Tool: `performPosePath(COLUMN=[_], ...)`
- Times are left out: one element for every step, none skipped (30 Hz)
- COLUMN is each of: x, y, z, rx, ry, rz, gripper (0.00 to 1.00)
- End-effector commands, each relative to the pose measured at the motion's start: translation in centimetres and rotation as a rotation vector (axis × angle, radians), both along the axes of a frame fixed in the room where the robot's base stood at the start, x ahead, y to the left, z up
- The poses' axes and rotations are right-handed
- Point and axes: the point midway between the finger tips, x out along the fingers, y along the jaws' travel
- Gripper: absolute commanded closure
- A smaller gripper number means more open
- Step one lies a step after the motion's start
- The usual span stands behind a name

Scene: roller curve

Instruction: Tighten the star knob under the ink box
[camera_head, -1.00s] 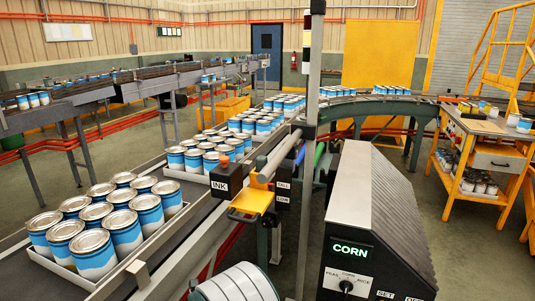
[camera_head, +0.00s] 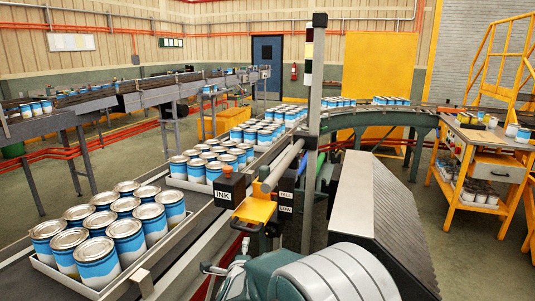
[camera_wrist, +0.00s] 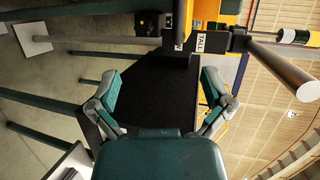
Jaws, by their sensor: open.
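The black ink box (camera_head: 230,190), with a red-orange button on top and an INK label, sits beside the conveyor on a yellow bracket (camera_head: 256,208). A dark shape (camera_head: 246,228) shows just under the bracket; I cannot tell surely whether it is the star knob. My gripper (camera_head: 226,256) is open, below and in front of the bracket, apart from it. In the wrist view my gripper (camera_wrist: 160,80) has its two fingers spread with nothing between them. The TALL label (camera_wrist: 200,43) and yellow parts show beyond the fingers, near the top.
White-and-blue cans in trays (camera_head: 98,231) stand on the conveyor at left. A grey post (camera_head: 312,130) and a grey rail (camera_head: 283,166) are close by the bracket. A sloped grey cabinet (camera_head: 366,200) stands right of it. A yellow workbench (camera_head: 487,160) is farther right.

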Motion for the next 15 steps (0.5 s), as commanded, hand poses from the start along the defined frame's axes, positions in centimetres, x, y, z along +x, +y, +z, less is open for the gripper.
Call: performPosePath(x=[-0.4,-0.7,-1.2,-1.7,-2.1,-2.9,-3.5,-4.1,-5.0,-5.7,-6.4,-7.5,-8.4,-9.3,-10.5], y=[-1.0,-1.3,-1.9,-2.3,-2.7,-3.2,-3.6,-4.0,-4.6,-5.1,-5.5,-6.2,-6.7,-7.2,-8.0], z=[1.9,2.6,3.6,4.3,5.0,5.9,6.5,7.1,7.8,8.2,8.7,9.3,9.7,10.0,10.5], rx=[-0.033,-0.059,-0.096,-0.125,-0.154,-0.194,-0.226,-0.257,-0.303,-0.337,-0.37,-0.417,-0.453,-0.489,-0.537], ry=[0.017,0.032,0.051,0.066,0.079,0.096,0.109,0.122,0.139,0.151,0.163,0.179,0.191,0.205,0.22], rz=[0.039,0.07,0.109,0.139,0.168,0.208,0.238,0.268,0.306,0.336,0.364,0.403,0.432,0.459,0.497], gripper=[0.0,0.0,0.0,0.0,0.0,0.0,0.0,0.0,0.0,0.0,0.0,0.0,0.0,0.0,0.0])
